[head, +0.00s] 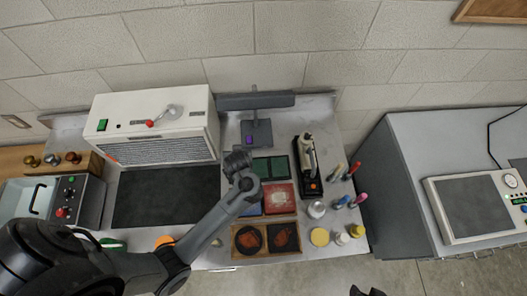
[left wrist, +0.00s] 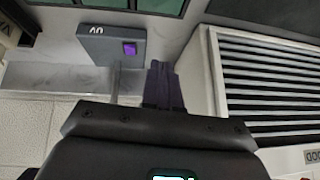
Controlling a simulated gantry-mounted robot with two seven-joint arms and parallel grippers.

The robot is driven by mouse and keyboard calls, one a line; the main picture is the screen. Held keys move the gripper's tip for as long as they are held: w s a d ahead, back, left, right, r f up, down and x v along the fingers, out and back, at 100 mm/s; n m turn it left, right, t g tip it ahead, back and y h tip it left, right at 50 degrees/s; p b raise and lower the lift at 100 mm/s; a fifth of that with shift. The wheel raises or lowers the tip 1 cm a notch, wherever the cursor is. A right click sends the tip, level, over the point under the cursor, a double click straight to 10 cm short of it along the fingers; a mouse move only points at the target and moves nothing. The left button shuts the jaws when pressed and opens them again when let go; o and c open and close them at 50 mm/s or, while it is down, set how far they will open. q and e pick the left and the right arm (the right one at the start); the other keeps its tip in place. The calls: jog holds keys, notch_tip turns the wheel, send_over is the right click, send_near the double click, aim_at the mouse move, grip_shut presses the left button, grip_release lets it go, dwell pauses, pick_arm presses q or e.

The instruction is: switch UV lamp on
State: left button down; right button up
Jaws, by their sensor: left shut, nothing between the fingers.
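The UV lamp (head: 256,101) is a dark grey bar on a post at the back of the bench. Its base (head: 251,140) carries a purple switch (head: 249,140). In the left wrist view the base (left wrist: 100,45) shows a white marking, and the purple switch (left wrist: 129,48) is lit purple. My left gripper (head: 236,158) is just in front and left of the base, above the bench. Its fingers (left wrist: 163,82) are shut and empty, to the right of the switch in the wrist view and apart from it. Dark tips at the bottom edge look like my right gripper (head: 368,291), mostly cut off.
A white vented cabinet (head: 155,121) with a red knob stands left of the lamp. Green and red trays (head: 279,198), a black stand (head: 310,167), jars and coloured pens fill the right of the bench. A dark mat (head: 145,195) is bare.

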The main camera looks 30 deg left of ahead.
pick_arm(q)
jog(key=w+d+r+t, duration=0.1)
jog(key=w+r, duration=0.3)
jog(key=w, duration=0.2)
jog(key=shift+b, duration=0.45)
pick_arm(e)
jog(key=shift+a+f, duration=0.45)
jog(key=shift+f, duration=0.3)
pick_arm(q)
jog(key=shift+w+d, duration=0.1)
jog(key=b, duration=0.3)
send_over(250, 140)
jog(key=s+d, duration=0.2)
notch_tip(250, 140, down, 7)
jog(key=f, duration=0.3)
jog(key=shift+a+f, duration=0.2)
jog(key=shift+f, duration=0.05)
jog(key=shift+d+f, duration=0.1)
jog(key=shift+f, duration=0.65)
pick_arm(e)
notch_tip(250, 140, down, 3)
jog(key=shift+d+r, duration=0.1)
jog(key=shift+r, duration=0.1)
